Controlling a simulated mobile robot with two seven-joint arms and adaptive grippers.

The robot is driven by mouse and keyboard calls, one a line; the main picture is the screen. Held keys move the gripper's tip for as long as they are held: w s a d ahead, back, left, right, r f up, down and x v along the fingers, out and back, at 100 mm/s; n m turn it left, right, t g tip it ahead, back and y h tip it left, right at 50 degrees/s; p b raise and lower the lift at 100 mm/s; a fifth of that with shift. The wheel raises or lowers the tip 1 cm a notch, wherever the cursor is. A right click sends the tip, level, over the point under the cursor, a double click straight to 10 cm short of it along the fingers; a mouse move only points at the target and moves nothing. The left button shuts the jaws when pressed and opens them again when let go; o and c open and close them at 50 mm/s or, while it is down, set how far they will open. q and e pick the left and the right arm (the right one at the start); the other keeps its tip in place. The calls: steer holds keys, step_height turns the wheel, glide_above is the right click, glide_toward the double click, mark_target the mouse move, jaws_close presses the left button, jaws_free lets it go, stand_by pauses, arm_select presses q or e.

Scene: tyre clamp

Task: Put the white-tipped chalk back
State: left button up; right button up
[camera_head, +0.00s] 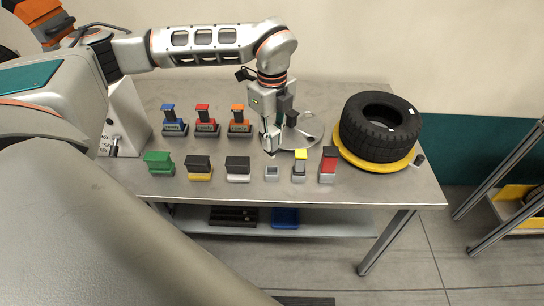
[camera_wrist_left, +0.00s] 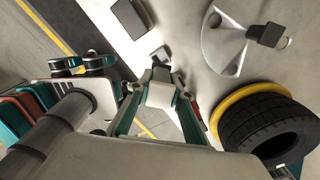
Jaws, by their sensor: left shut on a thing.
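My left gripper (camera_head: 270,148) points down over the table in the head view and is shut on a pale block, which I take for the white-tipped chalk. It shows as a whitish block (camera_wrist_left: 160,94) between the fingers in the left wrist view. In the head view the fingers mostly hide it. A small grey holder (camera_head: 272,174) with nothing standing in it sits on the table just below and in front of the fingertips. My right gripper is not in view.
Left of the holder stand a black-and-white block (camera_head: 237,169), a black-and-yellow one (camera_head: 199,168) and a green one (camera_head: 158,163). Right are yellow-topped (camera_head: 299,166) and red-and-black (camera_head: 328,164) pieces. A tyre (camera_head: 380,122) lies on a yellow ring. Blue, red and orange-topped pieces stand behind.

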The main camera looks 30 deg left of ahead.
mark_target(272, 129)
arm_select(q)
step_height(272, 129, down, 8)
steer(key=shift+r, duration=0.2)
stand_by(0.3)
steer(key=shift+f, duration=0.4)
steer(key=o, duration=1)
steer(key=shift+o, duration=0.2)
steer(key=shift+r, duration=0.35)
step_height(272, 129, up, 12)
steer(key=shift+r+b, duration=0.1)
steer(key=shift+b, duration=0.25)
